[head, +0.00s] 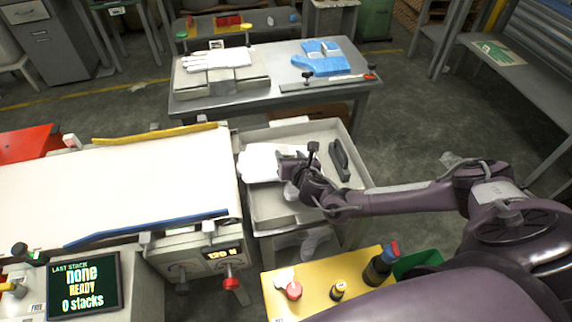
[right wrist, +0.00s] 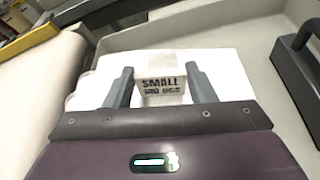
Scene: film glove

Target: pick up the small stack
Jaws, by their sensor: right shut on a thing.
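The small stack (head: 262,163) is a white pile of gloves in the grey tray (head: 262,215), right of the white conveyor bed. In the right wrist view the stack (right wrist: 95,85) carries a band marked "SMALL" (right wrist: 162,86). My right gripper (head: 297,172) reaches in from the right. In the right wrist view its two fingers (right wrist: 160,88) stand on either side of the band, shut on the stack. The stack is in or just above the tray; I cannot tell if it touches the bottom. My left gripper is not in view.
A dark handle-shaped bar (head: 340,160) lies in the tray, right of my gripper. The conveyor bed (head: 150,185) has a blue rail (head: 150,228). A yellow board (head: 310,300) with bottles is in front. A back table (head: 225,100) holds white and blue gloves.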

